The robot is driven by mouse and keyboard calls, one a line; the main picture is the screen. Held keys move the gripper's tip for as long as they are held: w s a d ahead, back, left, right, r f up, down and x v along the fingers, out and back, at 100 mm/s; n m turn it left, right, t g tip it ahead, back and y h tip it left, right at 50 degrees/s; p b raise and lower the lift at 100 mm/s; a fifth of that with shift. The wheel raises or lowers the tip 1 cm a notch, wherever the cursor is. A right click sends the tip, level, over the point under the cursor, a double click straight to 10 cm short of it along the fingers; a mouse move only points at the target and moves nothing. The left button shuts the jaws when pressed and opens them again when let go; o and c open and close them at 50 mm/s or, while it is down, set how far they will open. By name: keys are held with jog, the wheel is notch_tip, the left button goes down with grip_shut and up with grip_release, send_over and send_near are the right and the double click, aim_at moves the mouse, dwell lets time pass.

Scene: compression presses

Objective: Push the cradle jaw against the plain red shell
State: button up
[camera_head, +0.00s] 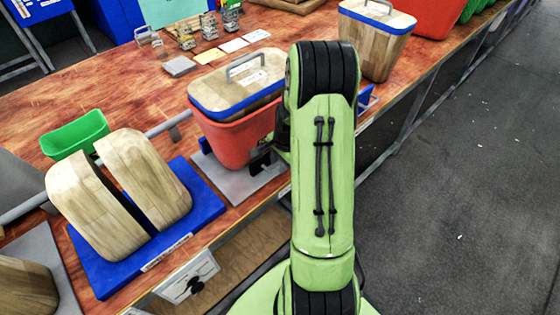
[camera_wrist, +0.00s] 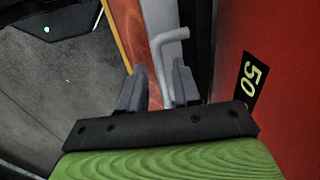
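A red shell (camera_head: 235,140) stands on a grey base plate (camera_head: 225,178) at the bench's front edge. A wooden block with a blue rim and metal handle (camera_head: 240,84) sits on top of it. In the wrist view a red wall (camera_wrist: 285,80) fills the right side, with a black and yellow label reading 50 (camera_wrist: 250,82). My gripper (camera_wrist: 158,80) has its fingers apart. A grey bent rod (camera_wrist: 164,58) shows between them; I cannot tell if they touch it. I cannot clearly make out the cradle jaw; a dark part (camera_head: 262,161) shows beside the shell.
Two curved wooden blocks (camera_head: 145,180) stand on a blue base (camera_head: 100,275) to the left, near a green bin (camera_head: 75,135). Another wooden container (camera_head: 375,40) stands behind right. Small metal items and cards lie at the back. The floor (camera_head: 470,180) at right is clear.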

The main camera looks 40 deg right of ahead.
jog(key=shift+o, duration=0.2)
jog(key=s+r+p, duration=0.3)
jog(key=r, duration=1.2)
jog(key=shift+r, duration=0.2)
jog(key=shift+c, duration=0.5)
